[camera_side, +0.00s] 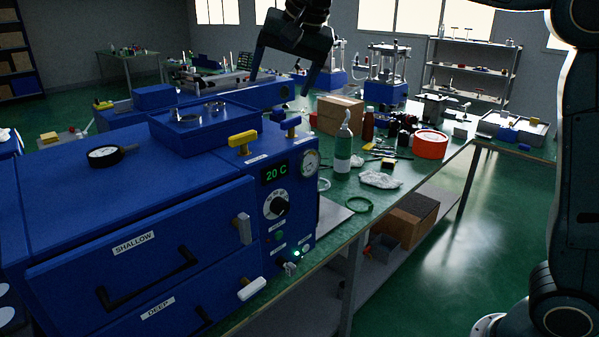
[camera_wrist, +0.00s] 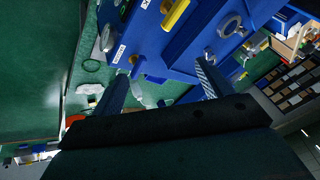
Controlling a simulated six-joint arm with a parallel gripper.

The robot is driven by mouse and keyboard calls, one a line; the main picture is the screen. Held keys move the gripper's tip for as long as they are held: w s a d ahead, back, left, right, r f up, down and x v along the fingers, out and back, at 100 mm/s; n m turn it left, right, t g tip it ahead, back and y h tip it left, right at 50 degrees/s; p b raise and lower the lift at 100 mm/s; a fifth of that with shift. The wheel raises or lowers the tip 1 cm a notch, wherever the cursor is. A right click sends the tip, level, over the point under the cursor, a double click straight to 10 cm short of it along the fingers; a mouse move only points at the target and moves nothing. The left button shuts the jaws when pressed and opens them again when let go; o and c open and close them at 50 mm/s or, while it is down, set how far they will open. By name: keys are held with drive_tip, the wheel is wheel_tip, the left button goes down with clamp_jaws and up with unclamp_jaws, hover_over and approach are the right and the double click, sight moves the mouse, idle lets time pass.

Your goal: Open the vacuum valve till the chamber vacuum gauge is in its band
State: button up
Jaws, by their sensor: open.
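The blue chamber machine (camera_side: 110,215) fills the left of the side view. My gripper (camera_side: 279,86) is open and empty above the valves. In the wrist view, the blue handle (camera_wrist: 139,66) shows between the fingers (camera_wrist: 160,88), the yellow one (camera_wrist: 175,14) beyond.
The front panel has a green 20 C display (camera_side: 275,173) and a black knob (camera_side: 276,206). Space above the machine's top is mostly clear.

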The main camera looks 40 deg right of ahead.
sight(291, 118)
drive_tip(key=d+r+n+g, duration=0.1)
drive_tip(key=d+r+n, duration=0.2)
drive_tip(key=d+n, duration=0.5)
drive_tip(key=shift+n+y, duration=0.3)
drive_tip(key=shift+n, duration=0.5)
drive_tip(key=shift+a+f, duration=0.1)
drive_tip(key=shift+f, duration=0.15)
drive_tip(key=shift+x, duration=6.65)
drive_tip(key=shift+s+f, duration=0.1)
drive_tip(key=shift+s, duration=0.05)
drive_tip(key=c, duration=1)
